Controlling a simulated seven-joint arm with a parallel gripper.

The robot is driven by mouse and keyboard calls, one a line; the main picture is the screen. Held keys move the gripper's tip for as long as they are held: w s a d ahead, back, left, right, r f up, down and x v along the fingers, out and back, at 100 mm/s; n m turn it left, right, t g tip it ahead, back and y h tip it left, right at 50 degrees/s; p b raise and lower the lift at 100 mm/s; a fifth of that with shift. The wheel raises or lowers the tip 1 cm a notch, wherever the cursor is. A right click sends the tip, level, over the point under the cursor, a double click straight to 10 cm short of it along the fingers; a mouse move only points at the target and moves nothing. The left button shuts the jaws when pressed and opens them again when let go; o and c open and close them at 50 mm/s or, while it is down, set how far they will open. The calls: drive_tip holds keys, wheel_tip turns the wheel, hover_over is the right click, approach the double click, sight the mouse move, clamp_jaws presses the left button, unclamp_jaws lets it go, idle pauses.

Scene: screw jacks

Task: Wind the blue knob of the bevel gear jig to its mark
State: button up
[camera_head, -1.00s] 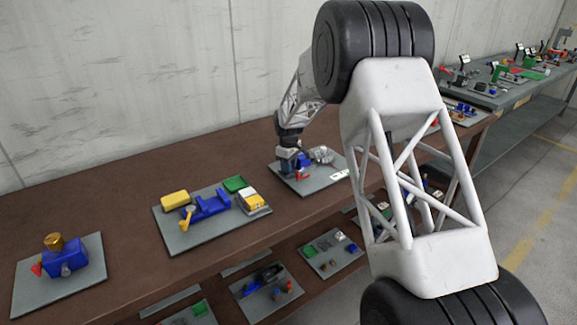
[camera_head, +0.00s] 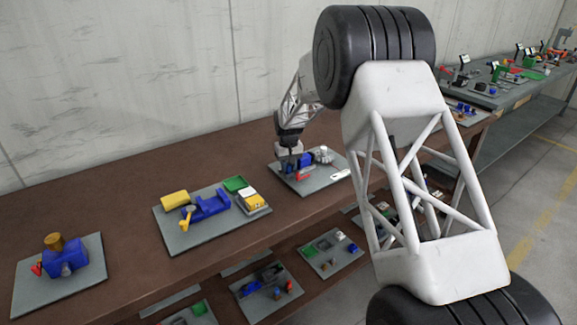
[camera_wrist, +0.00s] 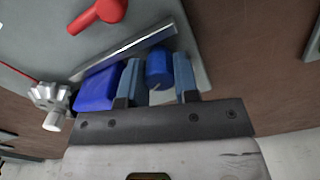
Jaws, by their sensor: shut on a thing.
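The bevel gear jig stands on a grey base plate (camera_head: 318,184) on the brown bench. In the wrist view its blue knob (camera_wrist: 159,70) sits between the two fingers of my gripper (camera_wrist: 158,76), which are shut on it from both sides. A short pale line shows at the knob's near end; I cannot tell whether it is the mark. The jig's blue block (camera_wrist: 98,90) is left of the fingers, with a silver toothed gear (camera_wrist: 50,96) beyond it. A red part (camera_wrist: 98,14) lies on the plate. In the head view my gripper (camera_head: 285,161) hides the knob.
A grey bar (camera_wrist: 130,48) runs close beside the fingers. Left on the bench are a plate with a blue vice-like device (camera_head: 208,204) and yellow blocks, and a plate with a blue box (camera_head: 66,258). Bare bench lies between them. A lower shelf holds more plates.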

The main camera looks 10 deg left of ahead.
drive_tip(key=m, duration=0.4)
drive_tip(key=shift+m, duration=0.4)
drive_tip(key=m, duration=0.3)
drive_tip(key=shift+m, duration=0.3)
drive_tip(key=m, duration=0.4)
drive_tip(key=shift+m, duration=2.1)
drive_tip(key=o, duration=0.6)
drive_tip(key=shift+o, duration=0.2)
drive_tip(key=shift+r, duration=0.2)
